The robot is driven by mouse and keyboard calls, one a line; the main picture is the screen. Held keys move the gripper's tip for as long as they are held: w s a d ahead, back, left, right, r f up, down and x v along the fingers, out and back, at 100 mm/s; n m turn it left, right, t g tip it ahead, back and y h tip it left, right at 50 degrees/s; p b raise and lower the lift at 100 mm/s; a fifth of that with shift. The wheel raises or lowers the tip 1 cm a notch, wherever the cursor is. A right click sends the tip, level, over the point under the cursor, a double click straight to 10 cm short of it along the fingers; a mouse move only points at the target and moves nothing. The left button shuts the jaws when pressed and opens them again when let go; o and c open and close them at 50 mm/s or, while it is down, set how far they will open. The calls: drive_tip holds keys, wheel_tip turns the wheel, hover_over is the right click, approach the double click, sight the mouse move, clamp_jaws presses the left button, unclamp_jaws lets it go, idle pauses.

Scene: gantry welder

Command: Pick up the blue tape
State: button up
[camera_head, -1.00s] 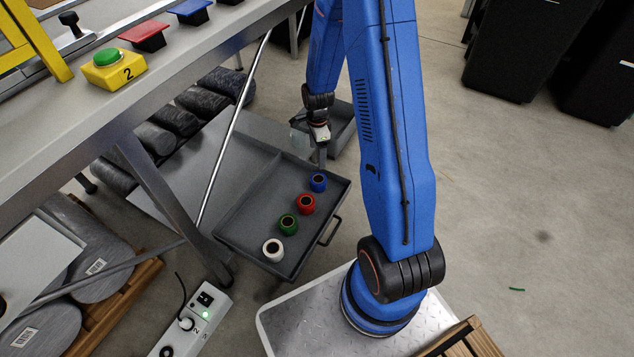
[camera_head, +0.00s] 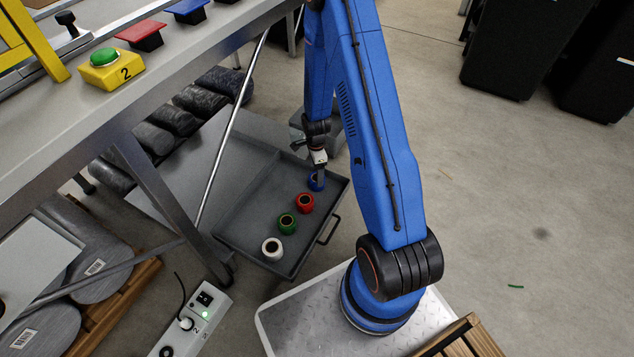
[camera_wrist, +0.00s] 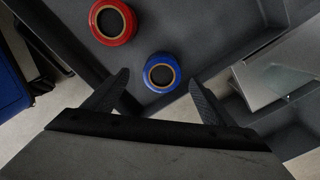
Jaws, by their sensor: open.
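The blue tape (camera_wrist: 161,73) is a small roll standing with its hole facing up in a grey tray (camera_head: 236,222). In the head view the blue tape (camera_head: 313,184) is at the tray's far right end, partly hidden by my gripper (camera_head: 318,178). In the wrist view my gripper (camera_wrist: 160,90) is open and empty, with its two dark fingers spread to the left and right of the blue tape. The tape shows beyond and between the fingertips. I cannot tell how far above the tape the fingers are.
A red tape (camera_head: 305,203), a green tape (camera_head: 287,224) and a white tape (camera_head: 272,247) stand in a row beside the blue one. The tray has raised walls. A workbench (camera_head: 150,85) with a slanted metal leg overhangs the left. A grey bin (camera_head: 337,138) is behind the tray.

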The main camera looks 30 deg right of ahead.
drive_tip(key=shift+w+d+f, duration=0.1)
drive_tip(key=shift+d+f, duration=0.05)
drive_tip(key=shift+f, duration=1.4)
drive_tip(key=shift+w+d+f, duration=0.1)
drive_tip(key=shift+f, duration=1.4)
drive_tip(key=c, duration=1.3)
